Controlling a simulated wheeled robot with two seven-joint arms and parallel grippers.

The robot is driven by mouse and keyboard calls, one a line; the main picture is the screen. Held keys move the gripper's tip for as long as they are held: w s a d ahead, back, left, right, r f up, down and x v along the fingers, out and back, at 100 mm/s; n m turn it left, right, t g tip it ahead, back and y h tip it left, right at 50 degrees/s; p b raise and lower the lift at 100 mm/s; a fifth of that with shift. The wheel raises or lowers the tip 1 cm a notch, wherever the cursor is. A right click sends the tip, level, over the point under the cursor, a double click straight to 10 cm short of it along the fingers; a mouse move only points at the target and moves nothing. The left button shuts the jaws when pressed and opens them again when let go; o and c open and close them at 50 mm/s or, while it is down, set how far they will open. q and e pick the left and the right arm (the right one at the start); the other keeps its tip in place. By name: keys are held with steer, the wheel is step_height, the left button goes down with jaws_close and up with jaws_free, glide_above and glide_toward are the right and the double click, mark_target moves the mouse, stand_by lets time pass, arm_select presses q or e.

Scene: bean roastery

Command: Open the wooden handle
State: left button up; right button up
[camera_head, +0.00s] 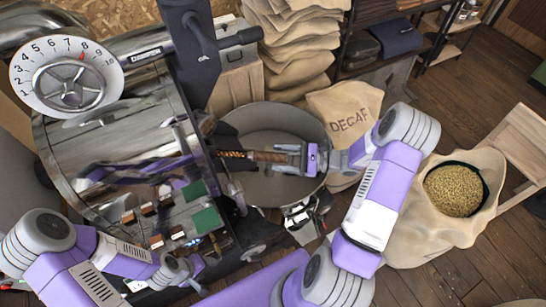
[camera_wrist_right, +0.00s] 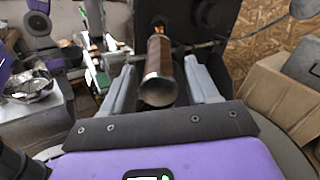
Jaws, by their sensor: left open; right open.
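The wooden handle (camera_head: 250,155) sticks out from the front of the steel roaster drum (camera_head: 110,140) over the round cooling pan. In the right wrist view the handle (camera_wrist_right: 159,58) is a brown cylinder with a metal end cap, pointing toward my palm. My right gripper (camera_head: 284,157) is open, and its two fingers (camera_wrist_right: 161,88) stand on either side of the handle's end, with gaps visible. My left gripper (camera_head: 190,270) is low at the left in the head view, near the roaster's lower panel, open and apart from the handle.
The cooling pan (camera_head: 270,117) lies under my right gripper. A numbered dial (camera_head: 67,77) is on the roaster. A decaf sack (camera_head: 345,108), stacked sacks (camera_head: 295,45) and an open sack of beans (camera_head: 440,225) stand around. Wooden floor shows at right.

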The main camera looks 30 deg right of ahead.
steer(key=v, duration=0.4)
steer(key=shift+s+d, duration=0.15)
steer(key=shift+d, duration=0.05)
stand_by(0.6)
